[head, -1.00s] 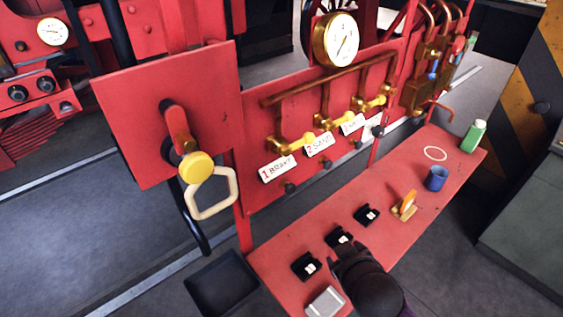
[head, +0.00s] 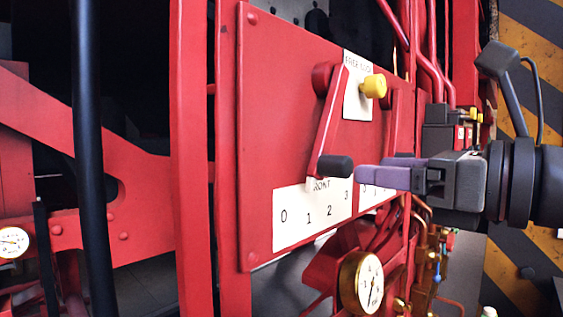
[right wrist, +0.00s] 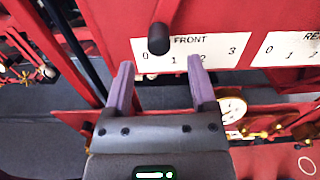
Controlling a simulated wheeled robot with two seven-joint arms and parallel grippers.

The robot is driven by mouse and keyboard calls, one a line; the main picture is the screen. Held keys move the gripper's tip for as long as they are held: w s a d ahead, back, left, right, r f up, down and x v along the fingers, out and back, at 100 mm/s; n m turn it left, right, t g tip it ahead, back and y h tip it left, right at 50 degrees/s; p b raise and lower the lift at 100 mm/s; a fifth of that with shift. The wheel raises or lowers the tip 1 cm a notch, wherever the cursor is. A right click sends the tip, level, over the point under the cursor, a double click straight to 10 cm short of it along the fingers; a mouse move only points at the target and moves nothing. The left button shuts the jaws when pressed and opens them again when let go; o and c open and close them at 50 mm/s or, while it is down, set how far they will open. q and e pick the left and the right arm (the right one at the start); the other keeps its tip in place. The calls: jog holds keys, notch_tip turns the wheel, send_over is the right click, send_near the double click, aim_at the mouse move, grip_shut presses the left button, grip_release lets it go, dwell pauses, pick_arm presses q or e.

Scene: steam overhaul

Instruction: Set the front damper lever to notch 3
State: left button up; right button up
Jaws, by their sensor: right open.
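The front damper lever (head: 327,122) is a red bar hanging from a pivot on a red panel, with a black knob (head: 335,167) at its lower end. The knob (right wrist: 159,38) also shows in the right wrist view. The white FRONT scale (head: 312,214) lies behind and below it, marked 0 to 3; the slanted views do not settle the lever's notch. My right gripper (head: 370,172) has purple fingers, open and empty. In the right wrist view the fingertips (right wrist: 158,62) are spread either side of the knob's line, just short of it. My left gripper is out of view.
A second lever (head: 391,125) and its REAR scale (right wrist: 290,48) are close to the right of the front one. A yellow knob (head: 374,86) sticks out above, by a white plate. A brass gauge (head: 362,283) and pipes are below the panel.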

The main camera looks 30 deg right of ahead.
aim_at(322, 164)
jog(key=p, duration=0.1)
jog(key=w+p, duration=0.1)
jog(key=shift+w+a+r+p, duration=0.25)
jog(key=shift+a+r+p, duration=0.05)
jog(key=shift+r, duration=0.1)
jog(key=p+x, duration=0.2)
jog(key=x, duration=0.3)
jog(key=shift+w+a+f+p, duration=0.15)
jog(key=shift+w+f+p, duration=0.05)
jog(key=shift+p, duration=0.1)
jog(key=shift+w+a+f, duration=0.1)
jog(key=shift+w, duration=0.35)
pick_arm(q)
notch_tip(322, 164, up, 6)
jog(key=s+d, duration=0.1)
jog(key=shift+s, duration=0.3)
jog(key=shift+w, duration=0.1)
pick_arm(e)
jog(key=shift+w+a+f, duration=0.1)
jog(key=shift+w, duration=0.05)
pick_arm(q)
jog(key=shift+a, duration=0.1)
pick_arm(e)
grip_shut()
